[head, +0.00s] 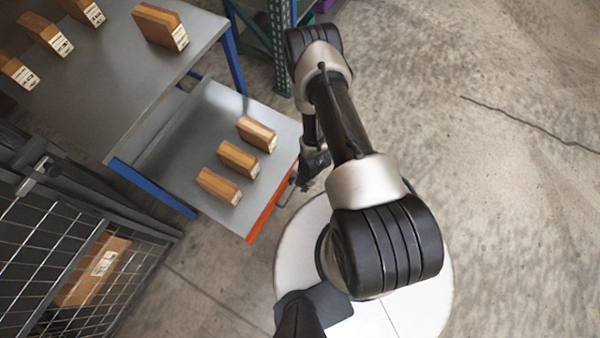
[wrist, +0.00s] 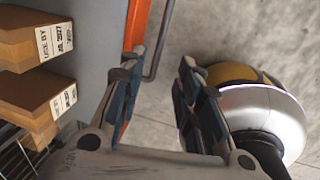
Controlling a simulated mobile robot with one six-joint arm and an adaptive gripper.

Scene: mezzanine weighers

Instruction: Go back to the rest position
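My gripper (head: 313,167) hangs beside the right, orange-edged side of a low grey surface (head: 190,150) in the head view, partly covered by my arm.
Three brown boxes (head: 238,159) stand on the low grey surface. Several more boxes stand on the higher table (head: 110,75) at upper left. A wire cage (head: 40,245) with a carton (head: 95,270) is at lower left. The floor (head: 500,170) at right is clear.

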